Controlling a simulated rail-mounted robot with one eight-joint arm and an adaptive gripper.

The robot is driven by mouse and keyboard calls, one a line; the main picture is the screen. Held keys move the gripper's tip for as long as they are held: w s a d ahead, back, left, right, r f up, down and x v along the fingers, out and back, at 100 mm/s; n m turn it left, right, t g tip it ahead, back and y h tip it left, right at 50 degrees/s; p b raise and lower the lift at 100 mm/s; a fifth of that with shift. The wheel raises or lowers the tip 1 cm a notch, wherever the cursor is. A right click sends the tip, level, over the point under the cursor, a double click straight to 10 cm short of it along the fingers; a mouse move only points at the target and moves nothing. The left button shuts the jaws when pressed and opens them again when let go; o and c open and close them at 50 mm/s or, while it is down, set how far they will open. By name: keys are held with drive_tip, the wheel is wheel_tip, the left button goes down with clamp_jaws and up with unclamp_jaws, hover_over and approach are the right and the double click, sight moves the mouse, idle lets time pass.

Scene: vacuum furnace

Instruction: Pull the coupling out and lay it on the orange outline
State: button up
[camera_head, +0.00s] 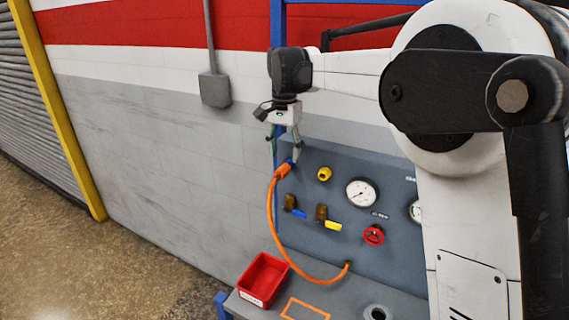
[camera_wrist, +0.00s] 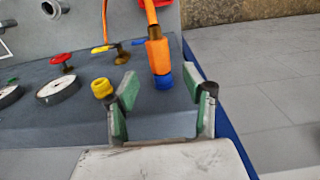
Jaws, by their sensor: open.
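The orange coupling (camera_head: 283,171) sits at the upper left of the grey panel, with an orange hose (camera_head: 270,225) hanging from it. In the wrist view the coupling (camera_wrist: 158,55) has a blue collar (camera_wrist: 164,82) at its end, which appears to be at the panel. My gripper (camera_head: 285,142) is just above the coupling. In the wrist view its fingers (camera_wrist: 168,92) are spread, with the blue collar between and beyond them. I cannot tell whether they touch it. The orange outline (camera_head: 310,306) lies on the grey shelf, partly cut off by the lower picture edge.
A red bin (camera_head: 263,279) stands left of the outline and a round socket (camera_head: 377,313) is to its right. A yellow cap (camera_head: 324,174), gauge (camera_head: 361,193), valves (camera_head: 321,213) and red handwheel (camera_head: 374,235) project from the panel. The floor at left is clear.

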sight(279, 170)
drive_tip(key=shift+f+p, duration=0.4)
drive_tip(key=shift+f, duration=2.05)
clamp_jaws()
drive_tip(key=shift+s, duration=0.15)
drive_tip(key=shift+s+a, duration=0.35)
drive_tip(key=shift+s, duration=0.15)
drive_tip(key=shift+s+a+b, duration=0.15)
drive_tip(key=shift+s+b, duration=0.15)
drive_tip(key=shift+s, duration=0.05)
drive_tip(key=shift+s+a, duration=0.2)
drive_tip(key=shift+s, duration=0.1)
